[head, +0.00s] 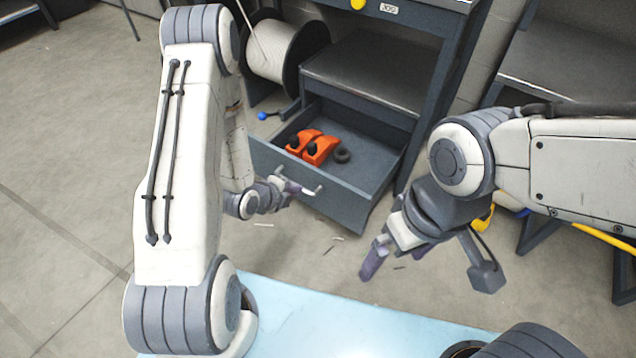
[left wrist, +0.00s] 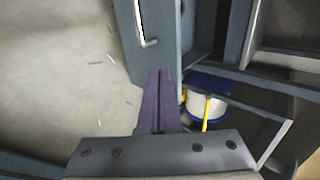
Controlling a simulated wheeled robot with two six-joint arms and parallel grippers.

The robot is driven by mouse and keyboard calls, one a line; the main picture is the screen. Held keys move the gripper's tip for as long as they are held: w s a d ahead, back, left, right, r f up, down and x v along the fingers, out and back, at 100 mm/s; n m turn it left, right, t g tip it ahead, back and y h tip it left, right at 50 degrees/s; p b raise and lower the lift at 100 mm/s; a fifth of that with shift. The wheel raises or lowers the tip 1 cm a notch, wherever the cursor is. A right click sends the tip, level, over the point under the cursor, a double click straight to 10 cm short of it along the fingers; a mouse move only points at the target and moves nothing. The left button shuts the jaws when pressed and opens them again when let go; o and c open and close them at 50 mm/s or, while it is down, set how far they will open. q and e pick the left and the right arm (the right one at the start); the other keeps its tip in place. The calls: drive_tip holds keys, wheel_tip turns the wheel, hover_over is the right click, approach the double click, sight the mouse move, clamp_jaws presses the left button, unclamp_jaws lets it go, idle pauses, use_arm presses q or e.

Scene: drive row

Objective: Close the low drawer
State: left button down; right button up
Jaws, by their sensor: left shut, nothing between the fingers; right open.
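The low drawer (head: 345,200) is grey-blue and stands pulled out from under the dark bench in the head view. It holds two orange tools with black knobs (head: 318,150) and a black ring (head: 342,155). A pale handle (head: 314,191) is on its front; a handle also shows in the left wrist view (left wrist: 147,30). My left gripper (head: 286,186) is shut and empty, in front of the drawer by the handle; I cannot tell whether it touches. Its purple fingers (left wrist: 160,100) are together in the left wrist view. My right gripper (head: 376,258) is open and empty, right of and nearer than the drawer.
A large cable spool (head: 285,52) stands left of the bench shelf (head: 365,75). A white bucket with blue and yellow parts (left wrist: 205,108) shows in the left wrist view. The floor (head: 60,190) at left is mostly clear, with small scraps in front of the drawer.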

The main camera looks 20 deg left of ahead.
sight(323, 177)
use_arm(q)
drive_tip(key=b+x, duration=0.1)
drive_tip(key=x, duration=0.2)
drive_tip(key=w+r+b+x, duration=0.1)
drive_tip(key=b+x, duration=0.1)
drive_tip(key=x, duration=0.2)
drive_tip(key=b+x, duration=0.1)
drive_tip(key=x, duration=0.3)
drive_tip(key=shift+w+d+r, duration=0.1)
drive_tip(key=shift+w+d, duration=0.25)
drive_tip(key=shift+w, duration=0.05)
drive_tip(key=shift+w+d+b, duration=0.2)
drive_tip(key=shift+w+b, duration=0.1)
drive_tip(key=shift+w, duration=0.1)
drive_tip(key=shift+r, duration=0.1)
use_arm(e)
wheel_tip(323, 177, down, 5)
drive_tip(key=shift+r, duration=0.1)
use_arm(q)
drive_tip(key=shift+w, duration=0.1)
